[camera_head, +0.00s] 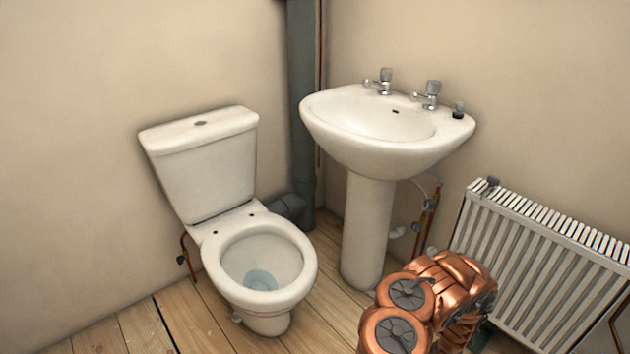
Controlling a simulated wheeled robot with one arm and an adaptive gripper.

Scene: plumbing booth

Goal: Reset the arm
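My copper-coloured arm shows at the bottom right of the head view, folded low in front of the radiator (545,262). Its rounded joints have dark grey caps. My gripper cannot be made out; the lower part of the arm runs out of the bottom of the picture. No held object is visible.
A grey pipe (302,110) rises behind. Bare wooden floor (135,325) shows front left.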

